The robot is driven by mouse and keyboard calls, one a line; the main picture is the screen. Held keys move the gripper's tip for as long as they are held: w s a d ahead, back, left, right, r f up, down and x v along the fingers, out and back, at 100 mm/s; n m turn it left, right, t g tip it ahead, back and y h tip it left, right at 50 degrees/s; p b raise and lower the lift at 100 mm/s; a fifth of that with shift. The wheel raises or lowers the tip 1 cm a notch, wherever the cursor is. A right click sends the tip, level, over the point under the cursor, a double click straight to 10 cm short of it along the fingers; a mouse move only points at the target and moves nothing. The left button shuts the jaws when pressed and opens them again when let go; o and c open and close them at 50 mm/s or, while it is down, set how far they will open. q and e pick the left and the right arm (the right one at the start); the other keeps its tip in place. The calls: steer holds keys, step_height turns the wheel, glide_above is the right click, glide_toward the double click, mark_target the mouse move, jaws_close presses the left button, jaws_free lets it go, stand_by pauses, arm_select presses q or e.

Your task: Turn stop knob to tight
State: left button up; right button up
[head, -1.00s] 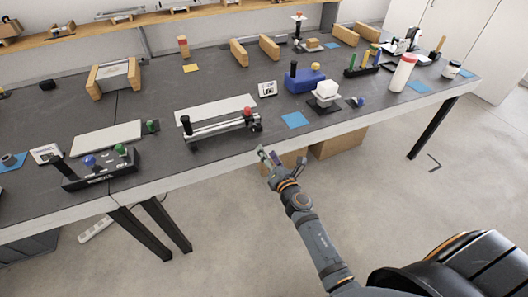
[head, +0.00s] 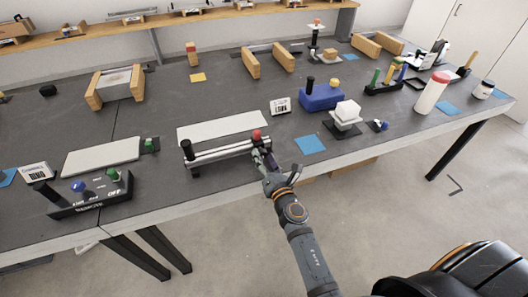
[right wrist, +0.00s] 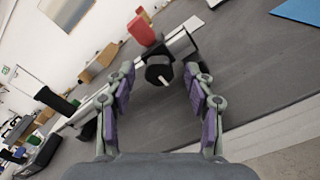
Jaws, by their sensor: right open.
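A rail device with two metal bars (head: 222,151) lies near the table's front edge. A red knob (head: 256,134) stands at its right end, and a black post (head: 187,148) stands at its left end. The red knob also shows in the right wrist view (right wrist: 141,30), with a round black knob (right wrist: 158,70) below it. I cannot tell which is the stop knob. My right gripper (head: 263,161) is open at the device's right end. In the right wrist view its fingers (right wrist: 160,76) lie on either side of the black knob, with nothing clamped. My left gripper is out of view.
A white board (head: 222,127) lies just behind the device. A labelled card (head: 280,106), a blue mat (head: 310,144) and a white block on a stand (head: 347,113) are to the right. A black switch box (head: 91,195) is to the left.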

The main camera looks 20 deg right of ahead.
steer(key=shift+s, duration=0.1)
steer(key=shift+r, duration=0.1)
steer(key=shift+c, duration=0.7)
steer(key=c, duration=0.7)
jaws_close()
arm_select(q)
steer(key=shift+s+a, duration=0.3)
